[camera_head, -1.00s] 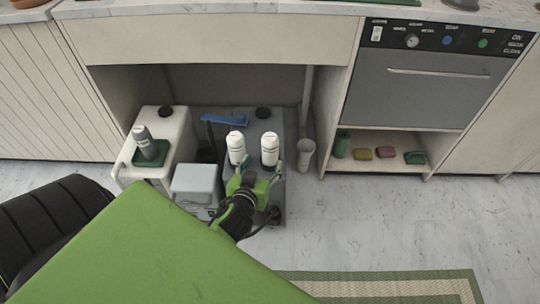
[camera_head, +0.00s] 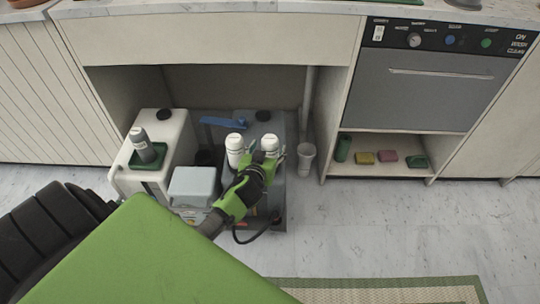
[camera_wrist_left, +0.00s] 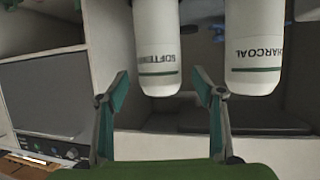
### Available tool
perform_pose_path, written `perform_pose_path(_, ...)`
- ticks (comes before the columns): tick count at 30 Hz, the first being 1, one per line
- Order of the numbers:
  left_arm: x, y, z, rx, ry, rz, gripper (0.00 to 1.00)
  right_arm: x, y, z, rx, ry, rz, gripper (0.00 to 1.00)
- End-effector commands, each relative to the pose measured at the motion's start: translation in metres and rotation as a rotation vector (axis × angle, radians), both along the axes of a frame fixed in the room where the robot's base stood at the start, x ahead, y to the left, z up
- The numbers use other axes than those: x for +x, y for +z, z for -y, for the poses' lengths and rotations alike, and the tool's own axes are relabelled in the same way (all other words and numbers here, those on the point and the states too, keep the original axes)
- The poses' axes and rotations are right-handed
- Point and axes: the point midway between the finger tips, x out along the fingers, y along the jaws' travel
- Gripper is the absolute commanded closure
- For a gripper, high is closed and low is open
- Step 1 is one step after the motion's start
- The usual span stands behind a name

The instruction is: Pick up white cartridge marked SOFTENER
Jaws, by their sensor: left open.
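The white cartridge marked SOFTENER (camera_wrist_left: 157,47) has a green band and hangs into the top of the left wrist view. In the head view it is the right one of two white cartridges (camera_head: 270,143). My left gripper (camera_wrist_left: 159,80) is open, with a finger on each side of the SOFTENER cartridge's near end in the picture; I cannot tell whether they touch it. In the head view my left gripper (camera_head: 266,158) is at this cartridge and hides its lower part. My right gripper is not in view.
A second white cartridge, marked CHARCOAL (camera_wrist_left: 253,45), stands close beside; the head view shows it on the left (camera_head: 235,150). A white tank (camera_head: 180,135), a pale box (camera_head: 192,185) and a grey cup (camera_head: 306,158) are around. The cabinet walls enclose this space.

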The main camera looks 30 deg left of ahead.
Motion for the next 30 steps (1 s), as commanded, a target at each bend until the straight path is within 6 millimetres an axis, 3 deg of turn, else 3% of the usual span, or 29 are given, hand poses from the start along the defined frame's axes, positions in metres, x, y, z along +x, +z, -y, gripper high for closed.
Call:
perform_pose_path(10,0.0087,-0.0035,-0.0031,-0.001,0.0,0.0,0.38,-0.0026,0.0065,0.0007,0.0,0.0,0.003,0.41)
perform_pose_path(17,0.0086,-0.0035,-0.0029,-0.001,0.0,0.0,0.98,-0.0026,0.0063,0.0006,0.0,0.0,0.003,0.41)
perform_pose_path(30,0.0092,0.0042,-0.003,0.0,-0.001,0.003,1.0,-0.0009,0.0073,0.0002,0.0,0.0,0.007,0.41)
